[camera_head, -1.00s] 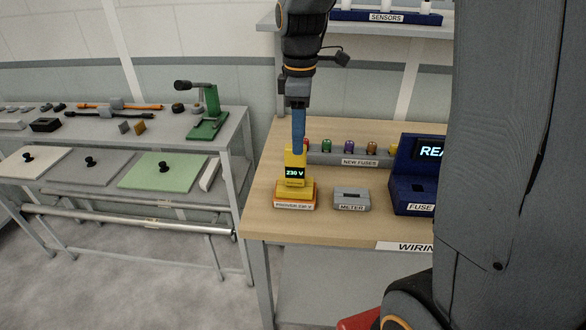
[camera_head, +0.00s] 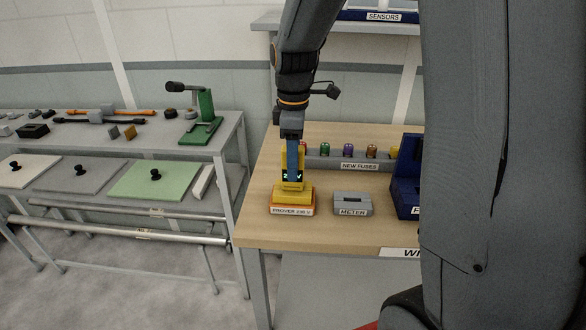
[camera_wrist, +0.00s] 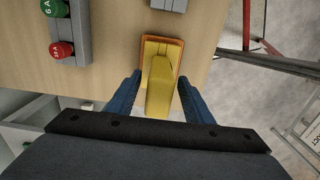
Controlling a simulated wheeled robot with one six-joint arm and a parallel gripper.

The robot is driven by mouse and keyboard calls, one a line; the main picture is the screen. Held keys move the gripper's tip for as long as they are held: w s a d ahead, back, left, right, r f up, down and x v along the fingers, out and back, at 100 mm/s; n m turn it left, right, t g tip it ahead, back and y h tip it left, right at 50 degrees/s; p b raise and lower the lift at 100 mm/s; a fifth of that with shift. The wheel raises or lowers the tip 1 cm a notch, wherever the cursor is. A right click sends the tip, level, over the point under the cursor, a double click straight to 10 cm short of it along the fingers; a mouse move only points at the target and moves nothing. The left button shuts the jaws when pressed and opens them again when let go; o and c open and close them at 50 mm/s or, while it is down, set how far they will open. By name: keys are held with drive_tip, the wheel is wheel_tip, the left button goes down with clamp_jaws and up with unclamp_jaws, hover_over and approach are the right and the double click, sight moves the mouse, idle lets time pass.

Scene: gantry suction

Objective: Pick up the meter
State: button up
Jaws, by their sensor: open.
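The meter (camera_head: 291,188) is a yellow block with a small dark display, standing upright in the orange-rimmed base labelled PROVER (camera_head: 292,209) on the wooden bench. My gripper (camera_head: 292,180) is lowered at the meter, and its blue finger hides part of the display. In the wrist view the yellow meter (camera_wrist: 160,88) lies between the two open blue fingers of my gripper (camera_wrist: 159,92), with a gap showing on each side. A grey holder labelled METER (camera_head: 351,202) stands to the right of the prover, with nothing standing in it.
A rack of coloured fuses (camera_head: 360,162) stands behind the meter. A dark blue fuse unit (camera_head: 404,185) is at the right, partly hidden by my arm. A grey side table (camera_head: 75,140) with tools and a green stand (camera_head: 204,125) is at the left.

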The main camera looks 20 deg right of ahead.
sight(298, 185)
drive_tip(key=shift+a+f+p, duration=0.1)
drive_tip(key=shift+f+p, duration=0.7)
drive_tip(key=shift+f, duration=1.45)
drive_tip(key=shift+c, duration=0.4)
clamp_jaws()
